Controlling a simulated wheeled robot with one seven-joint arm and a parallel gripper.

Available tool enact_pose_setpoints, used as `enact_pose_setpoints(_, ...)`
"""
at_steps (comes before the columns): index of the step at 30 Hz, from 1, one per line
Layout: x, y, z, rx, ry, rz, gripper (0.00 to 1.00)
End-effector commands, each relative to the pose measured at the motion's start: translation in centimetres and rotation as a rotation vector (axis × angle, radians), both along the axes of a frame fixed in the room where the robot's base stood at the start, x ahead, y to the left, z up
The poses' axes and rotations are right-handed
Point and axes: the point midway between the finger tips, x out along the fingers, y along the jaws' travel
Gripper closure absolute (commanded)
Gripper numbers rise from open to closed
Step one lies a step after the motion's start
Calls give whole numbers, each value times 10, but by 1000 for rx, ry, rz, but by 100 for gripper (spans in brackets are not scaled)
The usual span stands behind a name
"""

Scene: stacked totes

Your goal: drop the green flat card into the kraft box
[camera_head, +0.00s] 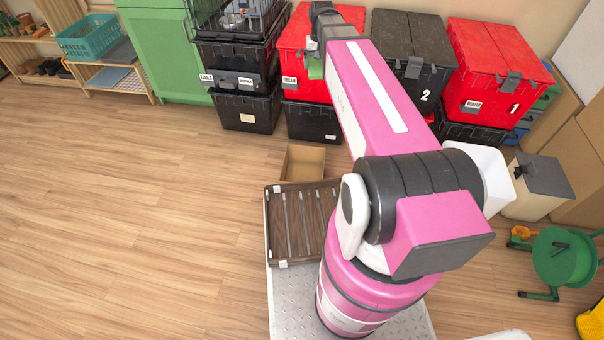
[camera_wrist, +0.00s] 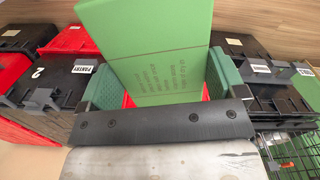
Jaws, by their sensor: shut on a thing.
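The green flat card (camera_wrist: 155,45) fills the upper middle of the wrist view, with dark print on its lower part. My gripper (camera_wrist: 160,88) is shut on it, with a green pad at each side of the card. In the head view a small green patch (camera_head: 315,69) shows beside my pink arm over the red tote and seems to be the card; my arm hides the rest. The kraft box (camera_head: 303,162) is an open brown box just behind the dark slatted tray. The card is away from the box, up near the totes.
The dark slatted tray (camera_head: 290,225) lies on my metal deck. Stacked red totes (camera_head: 493,75) and black totes (camera_head: 240,108) line the wall. A green reel (camera_head: 560,258) stands at right. The wooden floor (camera_head: 130,220) at left is clear.

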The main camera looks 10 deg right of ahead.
Motion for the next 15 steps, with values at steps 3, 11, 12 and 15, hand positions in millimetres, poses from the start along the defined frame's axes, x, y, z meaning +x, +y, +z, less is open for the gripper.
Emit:
enact_pose_setpoints(3,7,2,-31,0,3,-13,34)
enact_pose_setpoints(11,25,8,-101,0,3,-53,34)
enact_pose_setpoints(12,27,9,-113,0,3,-59,34)
enact_pose_setpoints(15,32,12,-142,-1,3,-75,34)
